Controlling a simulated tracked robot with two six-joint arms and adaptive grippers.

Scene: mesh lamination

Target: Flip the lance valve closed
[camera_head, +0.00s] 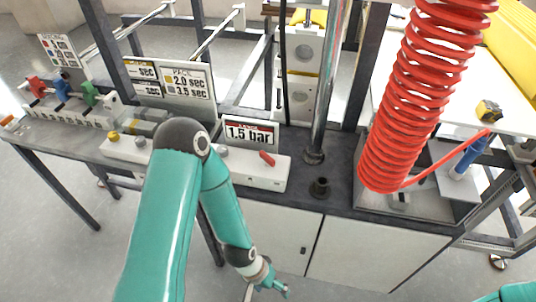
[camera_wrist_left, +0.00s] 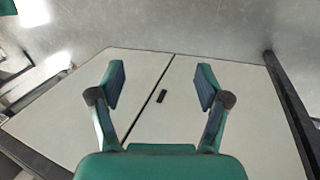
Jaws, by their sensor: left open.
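Red, blue and green handles (camera_head: 64,90) stand on a manifold at the far left. I cannot tell from the pictures which is the lance valve. A blue-handled tool (camera_head: 470,155) is at the right, with a red coiled hose (camera_head: 420,100) beside it. My left gripper (camera_head: 274,287) is low in front of the white cabinet, below the bench top. In the left wrist view it is open and empty (camera_wrist_left: 160,86), facing the cabinet doors.
The white cabinet doors (camera_head: 355,250) lie under the bench. A metal post (camera_head: 325,100) and a short black fitting (camera_head: 319,188) stand near the red lever. Signs (camera_head: 188,82) stand along the back. A yellow-black item (camera_head: 488,110) lies on the white table at right.

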